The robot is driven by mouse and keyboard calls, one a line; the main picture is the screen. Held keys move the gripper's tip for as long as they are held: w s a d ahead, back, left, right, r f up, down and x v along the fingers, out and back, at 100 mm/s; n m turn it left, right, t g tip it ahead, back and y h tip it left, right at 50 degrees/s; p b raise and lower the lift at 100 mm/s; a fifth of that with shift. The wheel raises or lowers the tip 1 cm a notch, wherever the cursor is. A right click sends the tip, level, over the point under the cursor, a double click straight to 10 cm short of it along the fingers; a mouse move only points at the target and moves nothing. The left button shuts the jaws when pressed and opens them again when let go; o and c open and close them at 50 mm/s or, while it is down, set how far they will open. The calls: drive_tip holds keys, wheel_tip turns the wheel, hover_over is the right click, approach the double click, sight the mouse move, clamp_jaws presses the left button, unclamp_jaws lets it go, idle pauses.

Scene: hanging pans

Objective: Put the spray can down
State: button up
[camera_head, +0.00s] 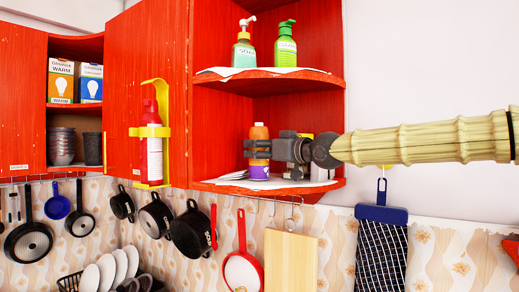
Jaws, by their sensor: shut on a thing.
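The spray can (259,170), with an orange upper part and a purple and white lower part, stands upright at the lower open corner shelf (330,186) of the red cabinet. My gripper (258,149) reaches in from the right and is shut around the can's middle, hiding that band of it. The can's base is at or just above the white paper (232,176) lining the shelf; I cannot tell whether it touches. A small yellow thing shows partly behind my gripper.
Two pump bottles, one pale (244,50) and one green (285,48), stand on the upper shelf (270,84). A red extinguisher (152,135) hangs in a yellow bracket at left. Pans, a cutting board (290,260) and a blue-topped tool (381,214) hang below.

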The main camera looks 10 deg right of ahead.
drive_tip(key=shift+f, duration=0.1)
drive_tip(key=o, duration=1.2)
drive_tip(key=shift+s+d, duration=0.1)
drive_tip(key=shift+s, duration=0.1)
drive_tip(key=b+v, duration=0.4)
drive_tip(key=v, duration=0.7)
drive_tip(key=shift+s+d, duration=0.15)
drive_tip(key=shift+s, duration=0.05)
